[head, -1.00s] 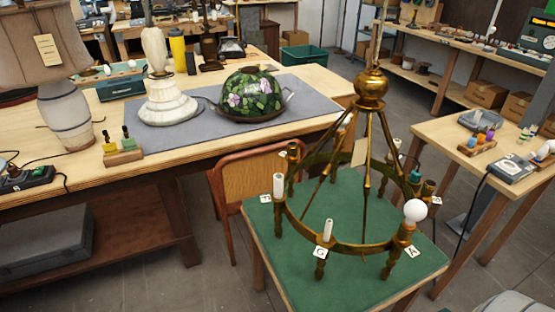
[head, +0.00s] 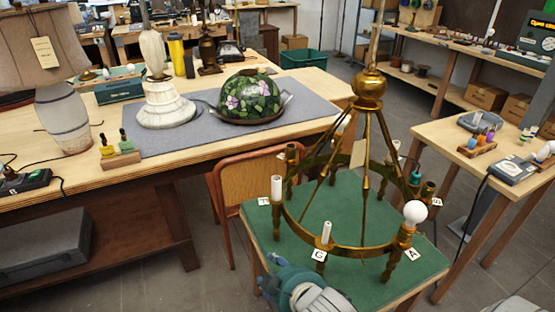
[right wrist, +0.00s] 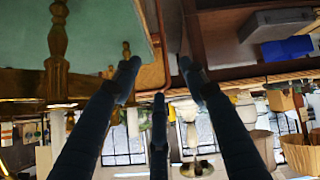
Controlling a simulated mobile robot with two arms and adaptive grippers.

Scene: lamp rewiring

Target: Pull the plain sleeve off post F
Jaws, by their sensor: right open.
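A brass ring chandelier (head: 368,88) stands on a green-topped table. At its left, above the tag read as F (head: 264,201), a post carries a plain white sleeve (head: 277,188), upright on its cup. Another white sleeve (head: 326,232) stands on front post G. My right gripper (head: 284,274) is low at the table's front-left edge, apart from both sleeves; its fingertips are hard to make out there. In the right wrist view my right gripper (right wrist: 157,76) has its dark fingers spread, with nothing between them. A brass post (right wrist: 57,75) shows upside down at left. My left gripper is not in view.
A white bulb (head: 415,212) sits on post A. The green tabletop (head: 300,212) has bare cloth around the chandelier. A chair (head: 248,190) stands close behind the table's left side. The workbench holds a lamp base (head: 165,105) and a floral glass shade (head: 252,95).

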